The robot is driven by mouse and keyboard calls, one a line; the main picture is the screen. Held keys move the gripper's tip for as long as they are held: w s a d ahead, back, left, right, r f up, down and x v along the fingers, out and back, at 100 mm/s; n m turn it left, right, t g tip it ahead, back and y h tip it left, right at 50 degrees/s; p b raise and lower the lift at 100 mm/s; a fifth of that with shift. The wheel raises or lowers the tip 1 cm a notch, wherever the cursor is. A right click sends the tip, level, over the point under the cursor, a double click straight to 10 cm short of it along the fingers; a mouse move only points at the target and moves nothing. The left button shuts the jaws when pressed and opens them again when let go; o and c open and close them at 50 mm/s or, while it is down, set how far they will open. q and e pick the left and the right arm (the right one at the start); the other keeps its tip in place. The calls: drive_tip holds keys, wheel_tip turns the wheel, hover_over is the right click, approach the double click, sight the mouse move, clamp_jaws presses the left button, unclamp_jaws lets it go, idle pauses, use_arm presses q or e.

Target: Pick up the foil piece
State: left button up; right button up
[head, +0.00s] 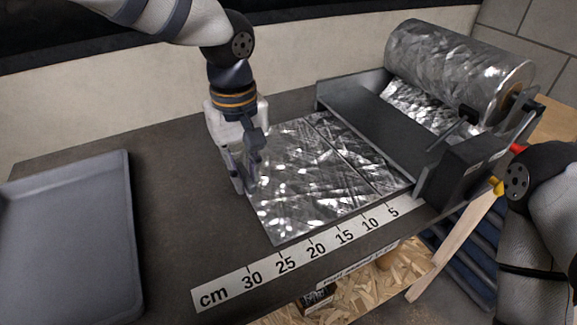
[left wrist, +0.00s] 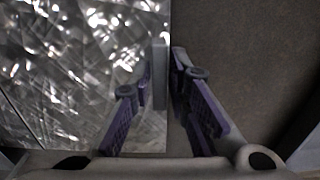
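The foil piece (head: 305,185) is a shiny crinkled silver sheet lying flat on the dark worktop, beside the roll dispenser. A thin line separates it from a foil strip (head: 355,150) nearer the dispenser. My left gripper (head: 245,187) points down at the foil's left edge. In the left wrist view the fingertips (left wrist: 168,75) are almost together, one on each side of the foil's edge (left wrist: 120,60), with only a sliver between them. They look shut on that edge; the contact itself is hidden.
A foil roll (head: 455,65) sits in a dark dispenser (head: 375,120) at the right. A centimetre scale (head: 300,262) runs along the worktop's front edge. A grey tray (head: 75,235) lies at the left, with bare worktop (head: 180,190) between it and the foil.

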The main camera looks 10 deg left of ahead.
use_arm(q)
drive_tip(key=shift+r, duration=0.1)
clamp_jaws()
drive_tip(key=shift+r, duration=0.2)
wheel_tip(320, 180, up, 3)
drive_tip(key=shift+w+f, duration=0.1)
drive_tip(key=shift+f, duration=0.05)
drive_tip(key=s+d+r+p, duration=0.1)
drive_tip(key=s+d+r, duration=0.8)
drive_tip(key=s+d, duration=0.1)
drive_tip(key=shift+r+p, duration=0.4)
use_arm(e)
drive_tip(key=w+r, duration=0.1)
drive_tip(key=w+r+t, duration=0.1)
drive_tip(key=shift+w+r, duration=0.15)
drive_tip(key=shift+w, duration=0.15)
